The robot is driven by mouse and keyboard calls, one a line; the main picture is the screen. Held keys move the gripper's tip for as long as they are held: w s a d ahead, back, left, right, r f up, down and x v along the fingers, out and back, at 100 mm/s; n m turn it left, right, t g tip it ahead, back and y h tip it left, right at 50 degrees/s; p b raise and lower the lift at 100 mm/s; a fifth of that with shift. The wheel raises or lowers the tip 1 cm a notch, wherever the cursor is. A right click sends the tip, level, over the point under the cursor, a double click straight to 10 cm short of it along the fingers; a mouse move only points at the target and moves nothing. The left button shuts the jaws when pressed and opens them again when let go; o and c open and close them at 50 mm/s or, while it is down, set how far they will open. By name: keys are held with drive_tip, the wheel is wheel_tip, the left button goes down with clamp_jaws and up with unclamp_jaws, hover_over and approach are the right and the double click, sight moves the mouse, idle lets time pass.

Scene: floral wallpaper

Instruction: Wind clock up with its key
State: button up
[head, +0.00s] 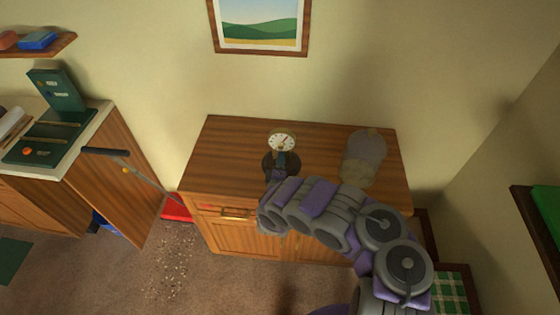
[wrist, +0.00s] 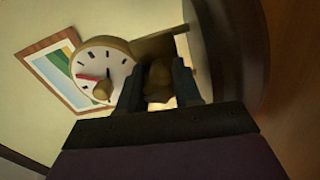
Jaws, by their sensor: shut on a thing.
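The clock (head: 282,141) stands on the wooden cabinet, its round pale face showing dark marks. In the wrist view the clock (wrist: 92,62) appears turned sideways, with a red hand and a tan knob-like piece (wrist: 102,90) on its face. I cannot tell whether that piece is the key. My gripper (head: 281,160) is just in front of the clock, below its face. In the wrist view my gripper (wrist: 158,85) is shut on a brown rounded thing (wrist: 158,76) between its fingers. Shadow hides its shape, and I cannot tell whether it is the key.
The cabinet (head: 225,150) has free top on its left. A framed picture (head: 262,28) hangs above. A counter (head: 85,140) with a dark green item is at left, and debris (head: 175,262) lies on the floor.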

drive_tip(key=shift+s+d+f, duration=0.1)
drive_tip(key=shift+f, duration=0.15)
idle(0.3)
drive_tip(key=o, duration=0.8)
drive_tip(key=shift+c, duration=0.2)
drive_tip(key=shift+s+r+p, duration=0.1)
drive_tip(key=shift+s+p, duration=0.15)
drive_tip(key=shift+p, duration=0.05)
drive_tip(key=s+p, duration=0.7)
drive_tip(key=s, duration=0.9)
drive_tip(key=shift+s+a, duration=0.3)
drive_tip(key=shift+a, duration=0.1)
